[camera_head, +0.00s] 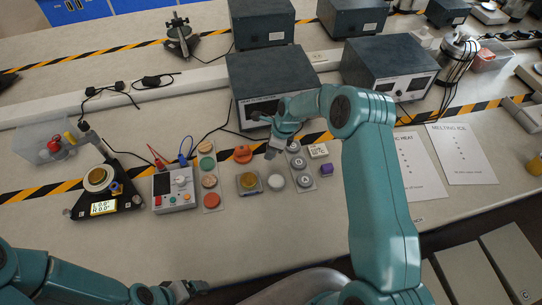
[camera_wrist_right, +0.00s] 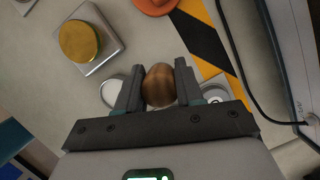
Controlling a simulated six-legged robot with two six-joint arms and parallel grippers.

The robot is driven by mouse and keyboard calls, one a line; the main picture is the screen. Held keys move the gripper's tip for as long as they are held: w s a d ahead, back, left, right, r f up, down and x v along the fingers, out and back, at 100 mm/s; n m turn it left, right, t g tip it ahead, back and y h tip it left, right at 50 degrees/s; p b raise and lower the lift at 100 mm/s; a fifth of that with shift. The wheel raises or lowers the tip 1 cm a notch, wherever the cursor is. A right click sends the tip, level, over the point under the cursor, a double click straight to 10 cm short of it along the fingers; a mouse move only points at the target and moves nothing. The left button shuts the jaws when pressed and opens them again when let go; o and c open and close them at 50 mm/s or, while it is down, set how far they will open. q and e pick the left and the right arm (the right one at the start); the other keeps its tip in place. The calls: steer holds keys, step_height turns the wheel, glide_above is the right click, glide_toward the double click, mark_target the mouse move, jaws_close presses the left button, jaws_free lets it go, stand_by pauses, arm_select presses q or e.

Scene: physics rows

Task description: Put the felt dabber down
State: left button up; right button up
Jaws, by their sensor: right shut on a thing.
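My right gripper (camera_head: 272,147) hangs over the bench in the head view, behind the small round pads. In the right wrist view my right gripper (camera_wrist_right: 158,85) is shut on a rounded brown wooden piece (camera_wrist_right: 159,86), which looks like the felt dabber's handle. Its lower end is hidden, so I cannot tell whether it touches anything. A white disc (camera_wrist_right: 115,91) lies left of it. A silver plate with a yellow round top (camera_wrist_right: 80,42) lies farther left; this plate also shows in the head view (camera_head: 249,183). My left gripper (camera_head: 186,290) is low at the bottom edge, its jaws unclear.
An orange object (camera_head: 243,154) lies just left of my right gripper. A strip with grey round pieces (camera_head: 301,166) and a purple block (camera_head: 326,169) are to its right. Bare bench lies in front.

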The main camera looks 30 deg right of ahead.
mark_target(271, 162)
step_height(271, 162, down, 4)
steer(key=shift+f+b, duration=0.25)
steer(key=shift+b, duration=0.15)
steer(key=shift+f, duration=0.1)
steer(key=o, duration=0.9)
steer(key=shift+o, duration=0.2)
steer(key=shift+r, duration=0.3)
steer(key=v, duration=1.2)
steer(key=shift+p, duration=0.45)
